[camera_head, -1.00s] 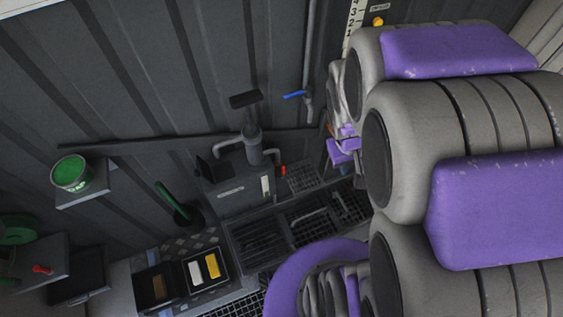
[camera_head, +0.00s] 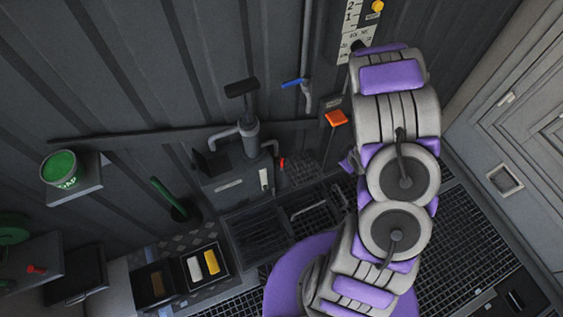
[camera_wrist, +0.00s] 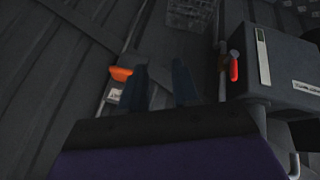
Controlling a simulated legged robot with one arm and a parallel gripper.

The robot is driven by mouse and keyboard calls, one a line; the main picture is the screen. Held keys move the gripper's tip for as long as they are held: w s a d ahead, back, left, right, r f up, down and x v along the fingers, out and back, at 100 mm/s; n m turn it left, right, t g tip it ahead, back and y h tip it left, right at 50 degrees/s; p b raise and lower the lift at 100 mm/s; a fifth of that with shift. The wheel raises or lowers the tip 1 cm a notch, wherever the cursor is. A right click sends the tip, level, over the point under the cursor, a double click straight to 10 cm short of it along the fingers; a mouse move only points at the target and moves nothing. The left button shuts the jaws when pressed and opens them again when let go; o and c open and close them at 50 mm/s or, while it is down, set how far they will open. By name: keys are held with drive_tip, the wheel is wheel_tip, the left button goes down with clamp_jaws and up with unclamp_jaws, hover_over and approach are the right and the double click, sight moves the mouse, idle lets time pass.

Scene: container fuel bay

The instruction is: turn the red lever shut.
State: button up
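A small red lever (camera_head: 282,162) sits on a thin pipe at the right side of the grey tank (camera_head: 230,184). It also shows in the wrist view as a red handle (camera_wrist: 233,69) beside the tank (camera_wrist: 278,68), right of my fingers. My gripper (camera_wrist: 161,72) shows two dark fingers spread apart with nothing seen between them. It is apart from the red lever. In the head view my gripper is mostly hidden by my arm. An orange handle (camera_head: 336,118) is on the back wall; in the wrist view it (camera_wrist: 121,74) shows just left of my fingers.
A blue-handled valve (camera_head: 293,83) is on a wall pipe. A pump with a dark handle (camera_head: 241,88) stands on the tank. A shelf with a green-topped can (camera_head: 63,168) and an open case (camera_head: 203,266) are at left. Floor grating (camera_head: 450,245) is clear at right.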

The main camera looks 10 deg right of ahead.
drive_tip(key=s+a+f+t+y, duration=0.1)
drive_tip(key=a+f+t+y, duration=0.15)
drive_tip(key=a+f, duration=0.4)
drive_tip(key=m+t+y+b, duration=0.2)
drive_tip(key=t+y, duration=0.1)
drive_tip(key=t, duration=0.1)
approach(282, 162)
drive_tip(key=b+x, duration=0.1)
drive_tip(key=x, duration=0.2)
drive_tip(key=b+x, duration=0.1)
drive_tip(key=x, duration=0.3)
drive_tip(key=f+b+x, duration=0.1)
drive_tip(key=x, duration=0.3)
drive_tip(key=shift+w+d, duration=0.1)
drive_tip(key=shift+d, duration=0.1)
drive_tip(key=shift+c, duration=0.3)
clamp_jaws()
